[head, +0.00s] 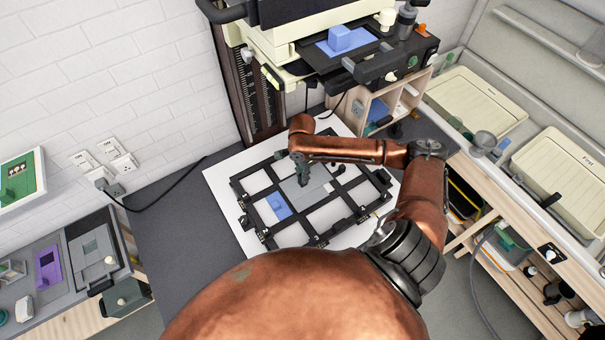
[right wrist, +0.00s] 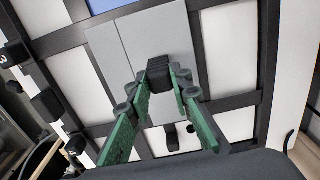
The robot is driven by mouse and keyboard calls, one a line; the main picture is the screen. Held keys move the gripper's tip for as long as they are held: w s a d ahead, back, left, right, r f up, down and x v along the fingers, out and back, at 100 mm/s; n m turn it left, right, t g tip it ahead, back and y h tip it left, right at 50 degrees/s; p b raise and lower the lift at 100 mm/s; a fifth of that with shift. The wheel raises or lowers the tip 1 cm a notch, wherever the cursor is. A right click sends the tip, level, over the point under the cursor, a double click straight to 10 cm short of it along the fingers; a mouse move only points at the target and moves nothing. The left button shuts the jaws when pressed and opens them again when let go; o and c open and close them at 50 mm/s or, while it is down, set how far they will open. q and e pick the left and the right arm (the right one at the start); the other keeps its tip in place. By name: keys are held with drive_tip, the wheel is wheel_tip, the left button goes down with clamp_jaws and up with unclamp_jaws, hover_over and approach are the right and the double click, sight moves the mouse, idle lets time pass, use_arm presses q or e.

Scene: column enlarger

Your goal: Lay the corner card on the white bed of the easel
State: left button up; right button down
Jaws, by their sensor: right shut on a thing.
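The easel (head: 258,238) is a black frame of bars with several openings over a white bed (head: 262,181). A flat grey card (head: 312,199), probably the corner card, is over its middle and covers parts of the bars. In the right wrist view the grey card (right wrist: 112,58) has a black block-like knob. My right gripper (head: 304,178) has its green fingers (right wrist: 160,88) closed on that knob. I cannot tell whether the card touches the easel or hangs just above it. My left gripper is not in view.
A blue piece (head: 278,206) lies in an easel opening left of the grey card. The enlarger column (head: 250,95) and head (head: 325,60) stand behind. Trays (head: 478,103) are at right. A side bench with a purple piece (head: 48,268) is at left. The dark tabletop left of the easel is clear.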

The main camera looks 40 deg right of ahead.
drive_tip(key=shift+f, duration=0.4)
idle(0.7)
drive_tip(key=c, duration=1.7)
unclamp_jaws()
drive_tip(key=shift+o, duration=0.2)
drive_tip(key=shift+r, duration=0.1)
drive_tip(key=shift+r, duration=3.85)
wheel_tip(320, 180, up, 8)
drive_tip(key=shift+f, duration=0.2)
